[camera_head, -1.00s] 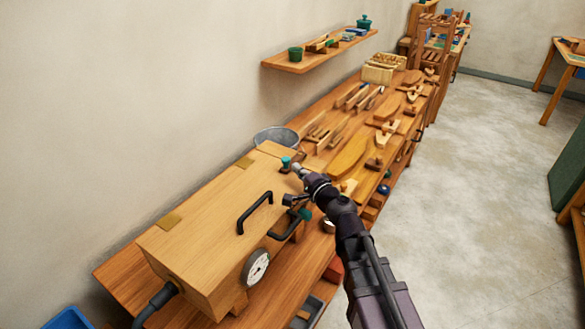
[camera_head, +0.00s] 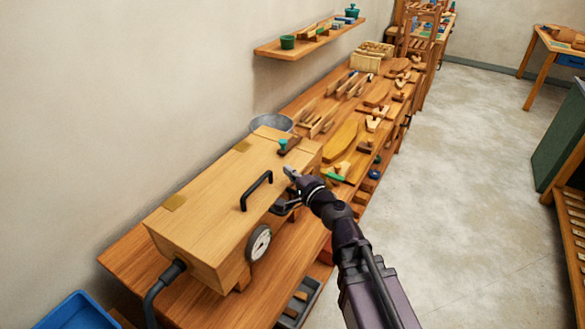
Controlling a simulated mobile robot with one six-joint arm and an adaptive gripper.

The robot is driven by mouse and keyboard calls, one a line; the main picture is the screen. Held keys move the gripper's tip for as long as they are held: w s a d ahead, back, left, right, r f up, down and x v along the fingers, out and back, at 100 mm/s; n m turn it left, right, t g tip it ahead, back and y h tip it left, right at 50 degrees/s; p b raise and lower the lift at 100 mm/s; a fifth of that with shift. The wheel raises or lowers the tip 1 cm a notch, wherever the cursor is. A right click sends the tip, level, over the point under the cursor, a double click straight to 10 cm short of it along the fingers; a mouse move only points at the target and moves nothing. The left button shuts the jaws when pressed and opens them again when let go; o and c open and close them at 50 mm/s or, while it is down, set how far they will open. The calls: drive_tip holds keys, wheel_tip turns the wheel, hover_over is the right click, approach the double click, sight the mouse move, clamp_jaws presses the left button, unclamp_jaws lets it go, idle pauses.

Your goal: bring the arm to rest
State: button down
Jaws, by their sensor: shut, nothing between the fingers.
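My gripper (camera_head: 290,175) is at the end of my dark arm, which reaches up from the lower right. It is shut and empty, beside the front right end of a long wooden box (camera_head: 205,192). The box has a black handle on its lid, a round dial on its front and a hose at its left end. Whether the gripper touches the box cannot be told. A black latch or bracket on the box front is partly hidden behind the gripper.
The box stands on a long workbench (camera_head: 130,262) with a metal bowl (camera_head: 271,123), wooden planes and boards further back. A shelf (camera_head: 300,46) hangs on the wall. A blue bin (camera_head: 78,312) is at lower left. The floor (camera_head: 470,190) to the right is clear.

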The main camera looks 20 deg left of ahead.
drive_tip(key=shift+s, duration=0.4)
drive_tip(key=shift+w+d, duration=0.1)
drive_tip(key=shift+f, duration=0.1)
